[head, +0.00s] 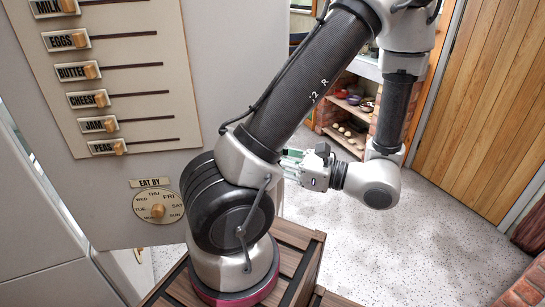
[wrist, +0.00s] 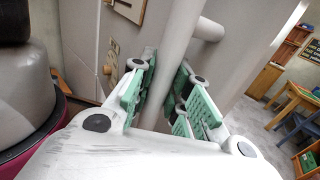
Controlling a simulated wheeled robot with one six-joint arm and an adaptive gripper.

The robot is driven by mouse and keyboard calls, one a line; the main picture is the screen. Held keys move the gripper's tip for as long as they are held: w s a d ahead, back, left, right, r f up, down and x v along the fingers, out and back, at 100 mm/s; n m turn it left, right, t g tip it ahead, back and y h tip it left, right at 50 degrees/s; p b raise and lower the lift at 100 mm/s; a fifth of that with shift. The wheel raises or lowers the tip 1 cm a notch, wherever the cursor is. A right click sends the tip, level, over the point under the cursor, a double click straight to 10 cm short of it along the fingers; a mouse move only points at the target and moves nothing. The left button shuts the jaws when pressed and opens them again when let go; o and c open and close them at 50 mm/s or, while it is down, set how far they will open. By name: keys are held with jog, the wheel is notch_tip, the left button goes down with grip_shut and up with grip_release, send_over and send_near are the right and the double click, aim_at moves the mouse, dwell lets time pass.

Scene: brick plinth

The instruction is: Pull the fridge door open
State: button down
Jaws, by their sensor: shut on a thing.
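The pale fridge door (head: 225,70) fills the left of the head view. It carries a cream panel of sliding food labels and an "EAT BY" dial (head: 158,206). Its lower edge stands out from the grey lower fridge body (head: 45,275), so it looks ajar; how far, I cannot tell. In the wrist view the round pale bar handle (wrist: 180,40) runs between the green-padded fingers of my gripper (wrist: 165,95), which is shut on it. A short post joins the handle to the door. In the head view my gripper (head: 290,166) is partly hidden behind my arm.
A brick shelf (head: 350,120) with bowls and round items stands behind my arm, and a wooden door (head: 490,110) at right. Speckled floor (head: 420,250) is clear at right. The wrist view shows a table (wrist: 298,100) and blue chair.

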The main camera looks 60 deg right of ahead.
jog(key=shift+a, duration=0.1)
dwell(0.3)
jog(key=c, duration=1.3)
grip_release()
jog(key=s, duration=0.8)
jog(key=s+d, duration=0.1)
jog(key=s, duration=0.3)
jog(key=shift+a, duration=0.1)
